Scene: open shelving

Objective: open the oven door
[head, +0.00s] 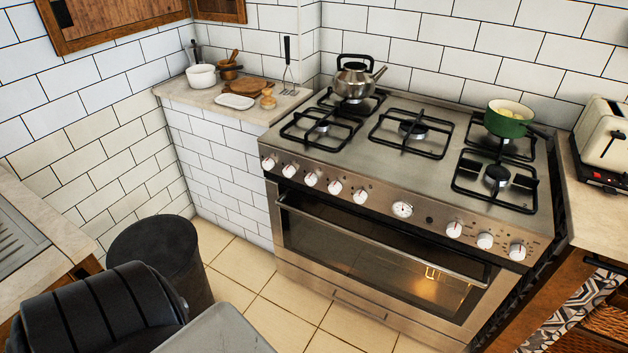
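The oven (340,312) is a wide stainless steel range against the tiled wall, right of centre in the head view. Its oven door (300,237) is at the front, below the knobs, and looks shut. The door has a dark glass window with a warm light showing at its right part. A long horizontal metal handle (370,240) runs across the top of the door. Neither of my grippers is in view, and nothing touches the handle.
A kettle (354,80) and a green pot (508,119) stand on the hob. A toaster (602,135) is on the right counter (590,205). A left counter (25,245) borders the near left. Tiled floor (270,300) is clear before the oven's left part.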

